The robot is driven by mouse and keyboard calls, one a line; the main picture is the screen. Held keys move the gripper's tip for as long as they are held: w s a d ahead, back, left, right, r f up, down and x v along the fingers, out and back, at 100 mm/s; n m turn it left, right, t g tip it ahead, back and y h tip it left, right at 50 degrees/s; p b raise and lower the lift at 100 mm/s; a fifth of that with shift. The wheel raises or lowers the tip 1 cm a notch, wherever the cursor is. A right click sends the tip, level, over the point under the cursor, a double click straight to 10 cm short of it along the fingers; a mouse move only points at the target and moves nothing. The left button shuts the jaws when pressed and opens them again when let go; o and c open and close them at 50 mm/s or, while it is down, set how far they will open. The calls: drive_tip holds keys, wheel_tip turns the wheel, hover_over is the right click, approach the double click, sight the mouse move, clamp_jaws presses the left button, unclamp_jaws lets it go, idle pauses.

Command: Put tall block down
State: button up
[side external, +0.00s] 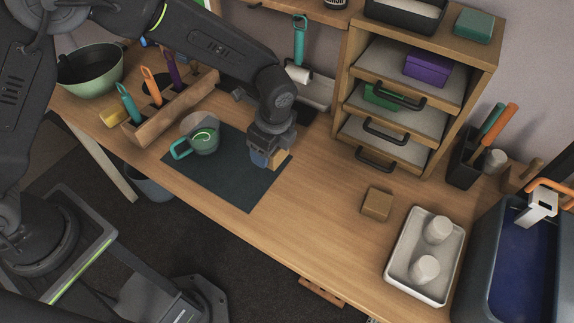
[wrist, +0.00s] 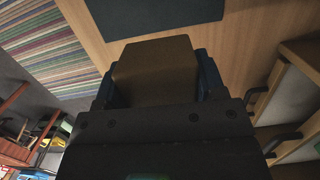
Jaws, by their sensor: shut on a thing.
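My gripper (side external: 266,158) is over the right edge of the dark mat (side external: 245,192), close to the table. It is shut on a tan wooden block (side external: 281,158), only partly visible behind the fingers in the side view. In the wrist view the block (wrist: 156,70) fills the space between the blue-edged fingers (wrist: 156,82). I cannot tell whether its underside touches the mat or table. A second wooden block (side external: 377,204) stands on the bare table to the right of the mat.
A drawer unit (side external: 345,140) stands at the back. A white tray (side external: 396,252) with two white cups is at the right. Bare table lies between mat and tray.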

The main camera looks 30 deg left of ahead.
drive_tip(key=s+a+r, duration=0.1)
drive_tip(key=s+a, duration=0.2)
drive_tip(key=a, duration=0.6)
drive_tip(key=s+a, duration=0.2)
drive_tip(key=a, duration=0.7)
hover_over(240, 178)
drive_tip(key=f, duration=0.6)
drive_tip(key=shift+d+f, duration=0.2)
drive_tip(key=shift+f, duration=2.1)
drive_tip(key=shift+f, duration=0.15)
drive_tip(key=o, duration=1)
drive_tip(key=shift+c, duration=0.2)
wheel_tip(240, 178, up, 12)
drive_tip(key=d, duration=0.1)
drive_tip(key=shift+d, duration=0.4)
